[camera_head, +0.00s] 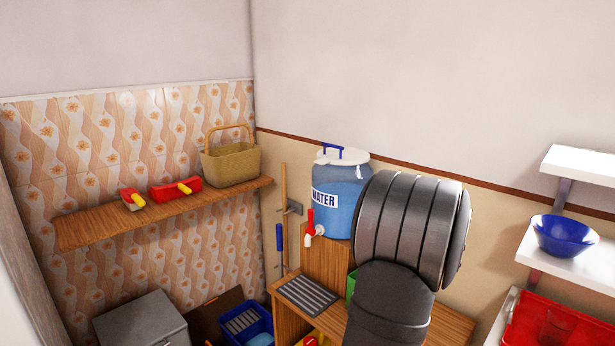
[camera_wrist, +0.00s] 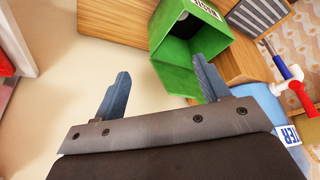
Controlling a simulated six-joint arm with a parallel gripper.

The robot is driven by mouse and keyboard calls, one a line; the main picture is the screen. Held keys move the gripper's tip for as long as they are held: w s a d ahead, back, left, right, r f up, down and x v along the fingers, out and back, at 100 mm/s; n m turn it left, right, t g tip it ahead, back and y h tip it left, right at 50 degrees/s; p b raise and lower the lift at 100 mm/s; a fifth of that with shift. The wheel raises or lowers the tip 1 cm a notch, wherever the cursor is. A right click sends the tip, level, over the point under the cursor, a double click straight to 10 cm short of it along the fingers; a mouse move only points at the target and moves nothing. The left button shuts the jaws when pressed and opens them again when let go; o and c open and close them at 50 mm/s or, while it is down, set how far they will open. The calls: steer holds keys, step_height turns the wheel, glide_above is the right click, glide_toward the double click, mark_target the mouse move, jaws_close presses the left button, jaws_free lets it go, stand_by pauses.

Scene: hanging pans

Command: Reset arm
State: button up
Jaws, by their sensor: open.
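My gripper (camera_wrist: 161,68) shows in the wrist view with its two blue-grey fingers spread apart and nothing between them. I cannot tell how far the box is from the fingers. In the head view, my dark ribbed arm rises at the lower middle right, and my gripper is not visible there.
A blue water container (camera_head: 338,195) with a red tap stands beside my arm. White shelves hold a blue bowl (camera_head: 565,235) and red tray (camera_head: 575,328) at right. A wooden wall shelf (camera_head: 110,228) holds a basket (camera_head: 231,162) and two red yellow-handled items. Space above is clear.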

steer(key=s+a+f, duration=0.3)
steer(key=a+f, duration=0.9)
steer(key=a, duration=0.3)
steer(key=s+a+f, duration=0.3)
steer(key=a+f, duration=0.9)
steer(key=a, duration=0.4)
steer(key=shift+f+n, duration=0.25)
steer(key=shift+n, duration=0.15)
steer(key=shift+c, duration=0.3)
stand_by(1.3)
